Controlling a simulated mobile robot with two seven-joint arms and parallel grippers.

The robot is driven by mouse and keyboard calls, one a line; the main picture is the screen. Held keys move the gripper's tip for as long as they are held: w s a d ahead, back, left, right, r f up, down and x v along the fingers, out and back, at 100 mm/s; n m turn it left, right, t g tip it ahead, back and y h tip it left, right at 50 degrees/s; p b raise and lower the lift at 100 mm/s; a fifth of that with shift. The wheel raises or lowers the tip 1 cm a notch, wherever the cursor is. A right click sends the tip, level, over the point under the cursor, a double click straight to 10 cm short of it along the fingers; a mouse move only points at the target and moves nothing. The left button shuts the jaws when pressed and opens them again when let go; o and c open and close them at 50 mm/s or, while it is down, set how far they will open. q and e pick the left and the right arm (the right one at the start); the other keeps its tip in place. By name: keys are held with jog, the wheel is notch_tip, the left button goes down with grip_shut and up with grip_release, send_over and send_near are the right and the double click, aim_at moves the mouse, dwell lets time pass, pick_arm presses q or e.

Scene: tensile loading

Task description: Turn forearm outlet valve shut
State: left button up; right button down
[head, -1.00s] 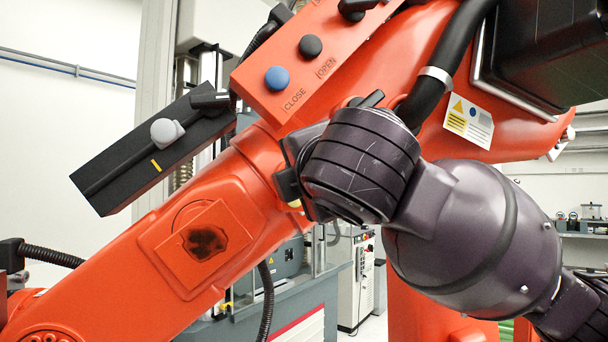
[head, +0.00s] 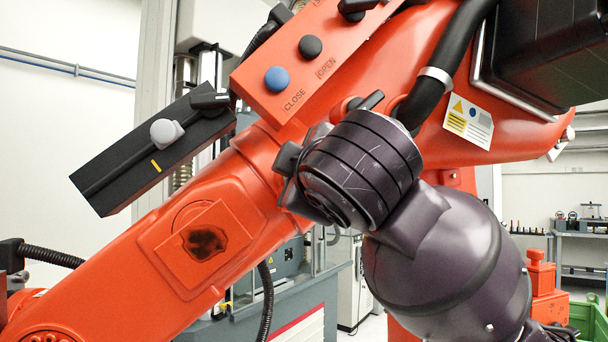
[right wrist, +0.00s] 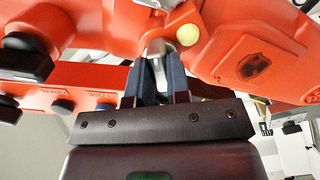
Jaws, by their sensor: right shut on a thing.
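My right gripper (right wrist: 159,66) is shut on a small grey metal piece (right wrist: 157,47), which I take for the valve handle, beside the orange robot arm. Most of that piece is hidden between the blue-grey fingers, so its angle cannot be read. In the head view my dark right wrist covers the gripped spot against the orange arm (head: 225,195). A pale yellow disc (right wrist: 188,35) sits just right of the grip in the right wrist view. My left gripper is not in view.
An orange panel holds a blue CLOSE button (head: 277,79) and a black OPEN button (head: 310,47), close above my wrist. A black box with a grey knob (head: 166,133) juts out at left. A black hose (head: 440,65) runs close to my wrist at upper right.

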jog(key=shift+m, duration=0.3)
dwell(0.4)
jog(key=c, duration=1.1)
grip_release()
jog(key=shift+s, duration=0.15)
jog(key=p+v, duration=0.2)
jog(key=v, duration=0.8)
jog(key=shift+s+d, duration=0.1)
jog(key=shift+s, duration=0.15)
